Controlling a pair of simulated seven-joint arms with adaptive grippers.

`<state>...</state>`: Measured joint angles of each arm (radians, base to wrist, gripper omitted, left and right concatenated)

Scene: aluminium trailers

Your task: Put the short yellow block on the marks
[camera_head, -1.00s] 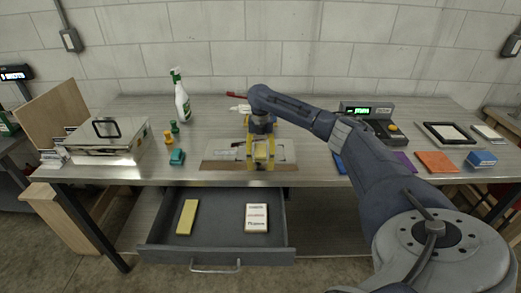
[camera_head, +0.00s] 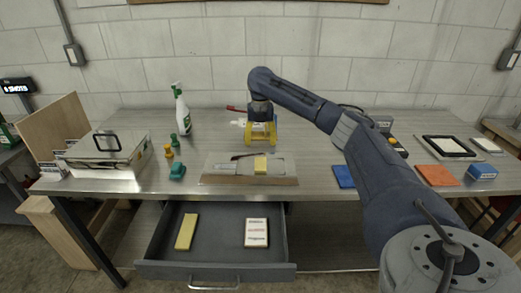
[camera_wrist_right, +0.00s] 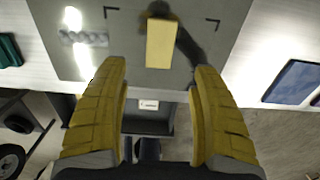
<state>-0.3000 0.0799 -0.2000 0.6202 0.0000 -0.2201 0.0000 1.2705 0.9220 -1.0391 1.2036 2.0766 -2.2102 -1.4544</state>
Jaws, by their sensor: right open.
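The short yellow block (camera_head: 260,164) lies on the grey plate (camera_head: 222,180) at the table's front edge. In the wrist view the block (camera_wrist_right: 161,43) sits between two dark corner marks, one left (camera_wrist_right: 111,10) and one right (camera_wrist_right: 213,22). Any other marks are not visible there. My right gripper (camera_head: 260,142) is open and empty, raised above and behind the block in the head view. In the wrist view its yellow fingers (camera_wrist_right: 160,80) are spread wide, with the block beyond the tips and apart from them. My left gripper is not in view.
The open drawer (camera_head: 160,255) below holds a longer yellow block (camera_head: 186,232) and a white labelled box (camera_head: 256,232). A teal item (camera_head: 177,172) and a spray bottle (camera_head: 181,105) stand left. A blue flat piece (camera_head: 343,176) lies right of the plate.

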